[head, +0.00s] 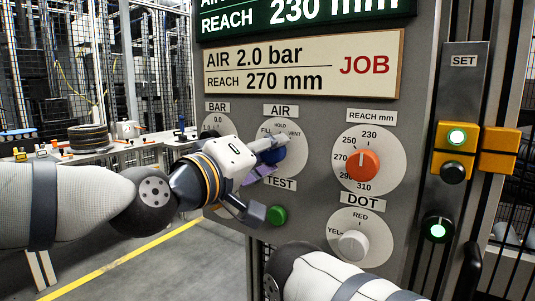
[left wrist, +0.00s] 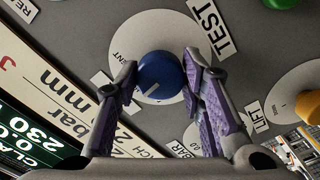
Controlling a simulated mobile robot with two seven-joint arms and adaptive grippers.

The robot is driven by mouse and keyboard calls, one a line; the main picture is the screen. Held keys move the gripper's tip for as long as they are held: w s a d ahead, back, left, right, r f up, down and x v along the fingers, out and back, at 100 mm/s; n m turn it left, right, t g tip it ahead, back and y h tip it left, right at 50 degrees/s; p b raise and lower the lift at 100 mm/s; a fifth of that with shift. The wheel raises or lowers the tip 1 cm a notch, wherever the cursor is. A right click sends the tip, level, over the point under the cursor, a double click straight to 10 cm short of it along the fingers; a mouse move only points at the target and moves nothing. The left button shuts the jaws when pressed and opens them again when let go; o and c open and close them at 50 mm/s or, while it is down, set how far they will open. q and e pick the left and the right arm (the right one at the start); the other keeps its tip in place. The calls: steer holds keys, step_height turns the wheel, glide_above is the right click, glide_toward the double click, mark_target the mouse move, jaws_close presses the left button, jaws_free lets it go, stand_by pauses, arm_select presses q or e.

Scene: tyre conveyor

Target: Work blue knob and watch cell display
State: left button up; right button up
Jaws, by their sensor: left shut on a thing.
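The blue knob (head: 273,154) sits on the round AIR dial (head: 296,139) marked FILL, HOLD and VENT. My left gripper (head: 268,160) is shut on it, with a finger on either side. In the left wrist view the blue knob (left wrist: 160,74) shows between the purple-padded fingers (left wrist: 161,82). Its white pointer line slants to the lower left there, away from the TEST label. The green cell display (head: 300,14) is cut off at the top and reads REACH 230 mm. The BAR gauge (head: 213,121) reads 0.0 and is partly hidden. My right gripper is out of view.
The cream JOB plate (head: 300,68) reads AIR 2.0 bar, REACH 270 mm. The orange reach knob (head: 362,165), white DOT knob (head: 353,244) and green TEST button (head: 276,215) are close by. Yellow SET blocks (head: 497,138) stand at right. My right arm crosses the bottom.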

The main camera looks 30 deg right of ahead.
arm_select(q)
steer(key=n, duration=0.3)
steer(key=shift+n, duration=2.1)
steer(key=o, duration=1.1)
steer(key=shift+o, duration=0.2)
steer(key=shift+s, duration=0.1)
steer(key=v, duration=1.2)
